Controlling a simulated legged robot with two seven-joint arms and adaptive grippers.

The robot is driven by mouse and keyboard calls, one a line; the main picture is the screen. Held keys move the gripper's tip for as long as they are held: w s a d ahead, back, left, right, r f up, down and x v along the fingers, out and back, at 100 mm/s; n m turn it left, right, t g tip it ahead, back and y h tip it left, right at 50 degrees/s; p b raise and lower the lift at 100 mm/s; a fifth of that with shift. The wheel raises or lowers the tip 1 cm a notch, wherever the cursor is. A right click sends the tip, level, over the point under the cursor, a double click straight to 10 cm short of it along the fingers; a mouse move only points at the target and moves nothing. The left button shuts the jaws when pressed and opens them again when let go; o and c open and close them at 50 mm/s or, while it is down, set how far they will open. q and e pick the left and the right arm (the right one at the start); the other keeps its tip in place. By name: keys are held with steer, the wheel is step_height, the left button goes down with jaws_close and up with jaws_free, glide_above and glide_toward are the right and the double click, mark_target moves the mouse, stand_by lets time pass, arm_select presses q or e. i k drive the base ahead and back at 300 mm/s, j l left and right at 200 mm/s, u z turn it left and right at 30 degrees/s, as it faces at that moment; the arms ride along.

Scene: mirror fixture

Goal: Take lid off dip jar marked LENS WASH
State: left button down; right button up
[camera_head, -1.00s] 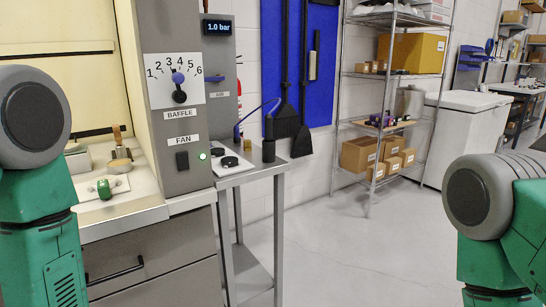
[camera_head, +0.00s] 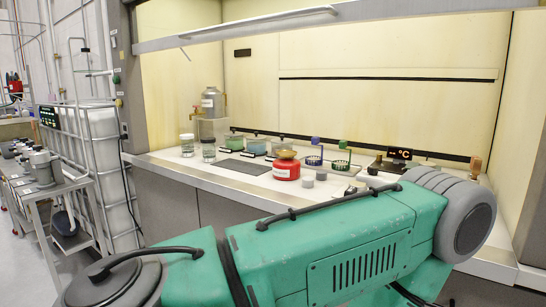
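No label reading LENS WASH is legible, so I cannot tell which vessel is that dip jar. Candidates stand in the fume hood: a clear jar (camera_head: 187,146) and a second clear jar (camera_head: 208,151) at the left, and a row behind the dark mat with a greenish jar (camera_head: 233,143), a bluish jar (camera_head: 256,146) and another jar (camera_head: 279,144) partly hidden by a red can. Dark-labelled blocks stand in front of the row. Neither gripper shows; a green arm of mine crosses the foreground and hides the front right of the worktop.
A dark mat (camera_head: 243,167) lies bare. The raised sash (camera_head: 270,26) spans above. A cart (camera_head: 60,187) stands left.

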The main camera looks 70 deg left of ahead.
mark_target(281, 141)
steer(key=j+u, duration=0.15)
steer(key=u, duration=1.55)
steer(key=i+j+u, duration=0.4)
steer(key=i+j, duration=0.65)
steer(key=i+l, duration=0.05)
